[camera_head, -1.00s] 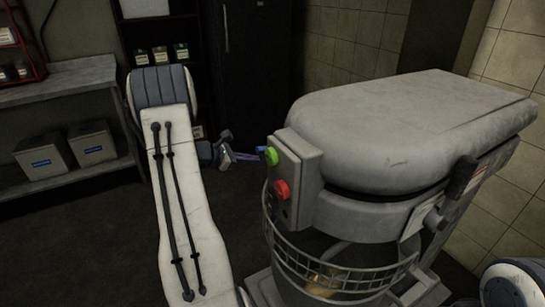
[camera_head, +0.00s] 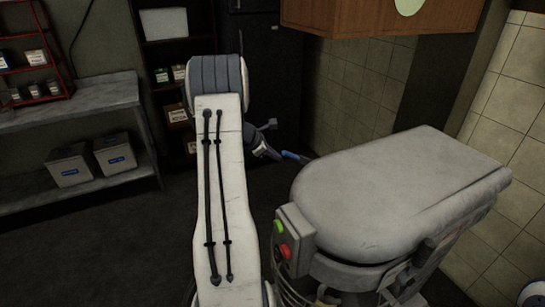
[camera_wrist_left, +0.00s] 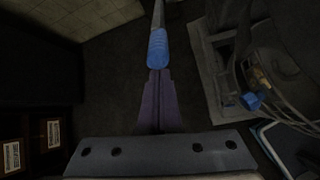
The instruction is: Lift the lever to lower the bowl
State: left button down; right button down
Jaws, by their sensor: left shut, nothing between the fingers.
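The grey mixer (camera_head: 400,195) stands at the right in the head view, with a green and a red button on its front box. A lever with a blue grip (camera_head: 293,156) shows beyond the mixer's left side. In the left wrist view its blue grip (camera_wrist_left: 157,48) and grey rod run up to the top edge. My left gripper (camera_wrist_left: 158,76) is shut and empty, its purple tips right at the grip's near end. I cannot tell whether they touch. It also shows in the head view (camera_head: 278,153). The bowl is mostly hidden. My right gripper is out of view.
A grey shelf table (camera_head: 70,103) with white boxes below stands at the left. A dark cabinet (camera_head: 268,70) stands behind my left arm. A wooden wall cupboard (camera_head: 370,18) hangs at the top. Another blue piece (camera_wrist_left: 250,101) shows by the machine in the left wrist view.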

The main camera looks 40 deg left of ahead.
pick_arm(q)
jog(key=shift+w+d+r+p, duration=0.15)
jog(key=shift+w+r+p, duration=0.3)
jog(key=shift+r, duration=0.25)
jog(key=shift+w+r, duration=0.1)
notch_tip(320, 180, down, 5)
jog(key=s+a+b, duration=0.2)
jog(key=b, duration=0.1)
jog(key=v, duration=1.1)
jog(key=shift+w+d+r, duration=0.2)
jog(key=shift+w+r, duration=0.1)
jog(key=shift+w, duration=0.1)
